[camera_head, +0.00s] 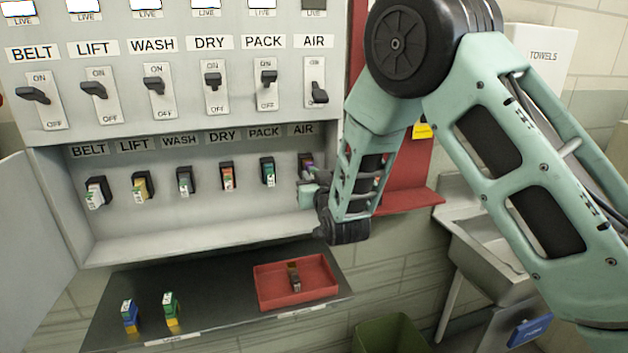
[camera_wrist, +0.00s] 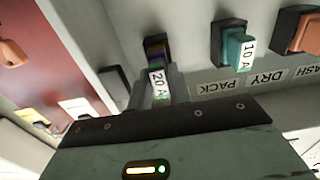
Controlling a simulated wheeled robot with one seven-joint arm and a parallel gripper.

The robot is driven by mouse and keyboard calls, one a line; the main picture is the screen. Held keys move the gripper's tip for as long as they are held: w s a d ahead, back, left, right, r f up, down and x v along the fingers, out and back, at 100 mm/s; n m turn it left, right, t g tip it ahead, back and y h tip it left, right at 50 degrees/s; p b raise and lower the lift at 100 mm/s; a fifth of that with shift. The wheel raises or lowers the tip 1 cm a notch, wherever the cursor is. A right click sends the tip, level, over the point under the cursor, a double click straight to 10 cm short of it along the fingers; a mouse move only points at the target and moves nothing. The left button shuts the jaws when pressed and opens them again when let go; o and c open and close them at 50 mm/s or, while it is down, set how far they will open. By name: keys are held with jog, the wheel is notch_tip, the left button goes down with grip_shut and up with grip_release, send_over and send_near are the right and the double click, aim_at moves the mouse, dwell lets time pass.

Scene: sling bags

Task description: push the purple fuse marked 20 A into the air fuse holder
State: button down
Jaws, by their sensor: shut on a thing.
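The purple fuse (camera_wrist: 157,82), with a white 20 A label, is at the mouth of the black air fuse holder (camera_wrist: 155,46) in the wrist view. My gripper (camera_wrist: 166,96) is shut on it. In the head view the purple fuse (camera_head: 309,171) shows as a small patch under the AIR label, and my gripper (camera_head: 306,190) partly covers it from below right. The fuse looks in line with the holder and touching it. How deep it sits cannot be told.
The PACK fuse (camera_wrist: 238,48), teal and marked 10 A, sits in its holder beside the air one. The AIR switch (camera_head: 316,86) lever points down to OFF. Below, a red tray (camera_head: 262,301) holds a dark fuse; two fuses stand on the dark shelf (camera_head: 215,300).

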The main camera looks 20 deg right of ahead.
jog(key=shift+w, duration=0.95)
jog(key=c, duration=1.2)
grip_release()
jog(key=s+b, duration=0.5)
jog(key=s, duration=1.2)
jog(key=shift+s+b, duration=0.2)
jog(key=shift+b, duration=0.2)
